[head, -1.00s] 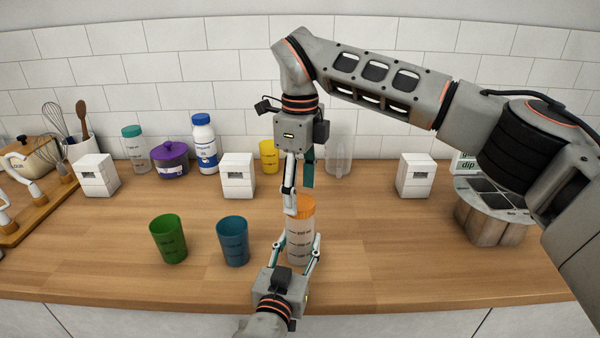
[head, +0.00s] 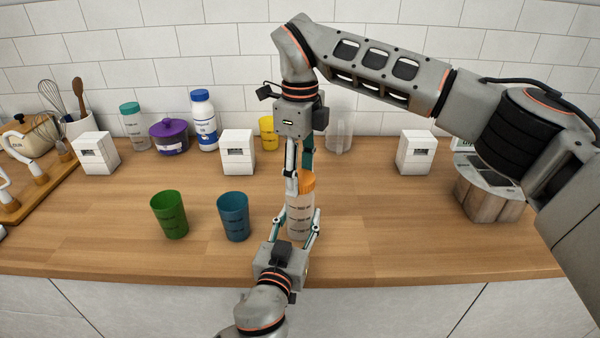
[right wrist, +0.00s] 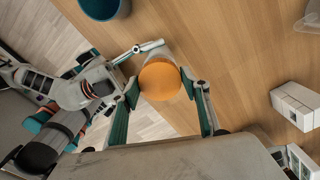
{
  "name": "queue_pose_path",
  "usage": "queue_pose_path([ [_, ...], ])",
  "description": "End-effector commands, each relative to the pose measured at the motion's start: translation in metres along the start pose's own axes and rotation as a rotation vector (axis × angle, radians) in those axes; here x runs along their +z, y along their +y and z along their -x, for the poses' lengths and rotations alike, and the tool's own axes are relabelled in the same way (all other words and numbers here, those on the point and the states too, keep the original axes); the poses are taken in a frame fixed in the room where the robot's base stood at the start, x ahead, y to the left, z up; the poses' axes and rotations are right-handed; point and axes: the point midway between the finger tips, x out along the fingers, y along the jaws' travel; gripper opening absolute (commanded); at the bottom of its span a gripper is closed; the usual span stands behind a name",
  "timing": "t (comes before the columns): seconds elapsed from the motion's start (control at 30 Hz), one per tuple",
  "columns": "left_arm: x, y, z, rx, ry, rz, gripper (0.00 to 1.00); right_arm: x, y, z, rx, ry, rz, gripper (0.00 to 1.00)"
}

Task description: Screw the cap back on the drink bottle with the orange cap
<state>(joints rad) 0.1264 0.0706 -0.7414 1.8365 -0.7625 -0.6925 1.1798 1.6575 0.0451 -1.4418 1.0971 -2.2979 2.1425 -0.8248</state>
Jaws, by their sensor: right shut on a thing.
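The drink bottle (head: 300,222) is clear with dark markings and stands upright near the counter's front edge. Its orange cap (head: 307,183) sits at the top of the bottle; I cannot tell how tight the thread is. My right gripper (head: 299,180) comes from above and is shut on the cap. In the right wrist view the round cap (right wrist: 159,81) lies between its two fingers and hides most of the bottle. My left gripper (head: 297,219) comes from the front, with one finger on each side of the bottle, closed around its body.
A blue cup (head: 233,217) and a green cup (head: 169,215) stand left of the bottle. White boxes (head: 238,153), a blue-capped bottle (head: 204,122), a purple pot (head: 169,138) and a yellow cup (head: 268,134) stand behind. The counter right of the bottle is clear.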

Motion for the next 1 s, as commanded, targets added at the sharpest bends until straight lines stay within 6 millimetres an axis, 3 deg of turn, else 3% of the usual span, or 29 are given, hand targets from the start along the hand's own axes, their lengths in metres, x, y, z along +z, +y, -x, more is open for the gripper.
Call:
queue_pose_path([
  [0.7,-0.0004,0.0001,0.0,0.0,0.001,0.0,0.0,-0.0004,-0.0007,-0.0008,-0.002,-0.001,-1.177,0.2],
  [0.8,-0.0004,0.0,0.0,0.0,0.001,0.0,0.0,-0.0004,-0.0004,-0.001,-0.001,0.0,-1.276,0.2],
  [0.93,-0.0004,0.0,0.0,0.0,0.001,0.0,0.0,-0.0004,-0.0004,-0.0011,0.0,0.0,-1.27,0.2],
  [0.97,-0.0004,0.0,0.0,0.0,0.001,0.0,0.0,-0.0004,-0.0004,-0.001,0.0,0.0,-1.27,0.54],
  [1.0,-0.0004,0.0,0.0,0.0,0.001,0.0,0.0,-0.0003,-0.0004,-0.0011,0.0,0.0,-1.269,0.64],
])
